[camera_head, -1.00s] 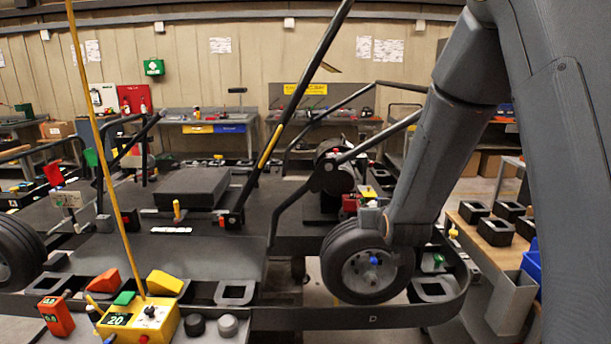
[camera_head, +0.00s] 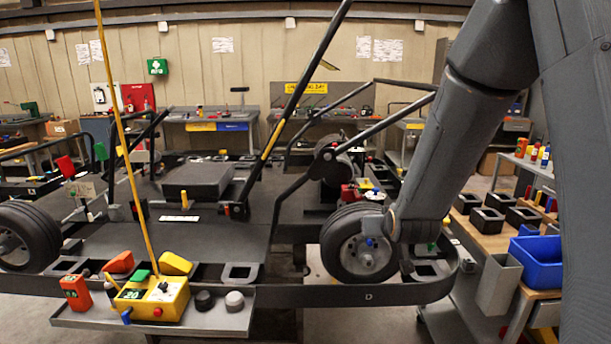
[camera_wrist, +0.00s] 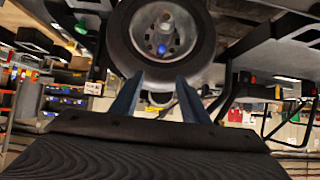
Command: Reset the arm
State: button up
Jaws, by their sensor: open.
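My gripper (camera_wrist: 158,98) shows in the wrist view with its two dark fingers apart and nothing between them. A kart wheel (camera_wrist: 160,38) with a grey hub and a blue nut (camera_wrist: 161,49) is just beyond the fingertips. In the head view my arm comes down on the right, and its end is in front of the right side of the same wheel (camera_head: 345,262). The blue nut also shows there at the hub (camera_head: 370,242). The fingers themselves are hidden in the head view, and I cannot tell whether they touch the wheel.
The kart stand's bumper rail (camera_head: 300,296) runs below the wheel. A front shelf holds a yellow control box (camera_head: 152,298) with a tall yellow pole. At right stand a wooden-topped table (camera_head: 478,233) with black square holders and a blue bin (camera_head: 537,262).

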jog(key=s+f+g+b, duration=0.1)
jog(key=s+f+g, duration=0.1)
jog(key=s, duration=0.7)
jog(key=s+f+g+b, duration=0.1)
jog(key=s+f+g, duration=0.2)
jog(key=s, duration=0.6)
jog(key=s+f+g+b, duration=0.1)
jog(key=s+f+g, duration=0.2)
jog(key=s, duration=0.5)
jog(key=shift+s+d+g, duration=0.2)
jog(key=shift+s+g, duration=0.2)
jog(key=shift+g, duration=0.5)
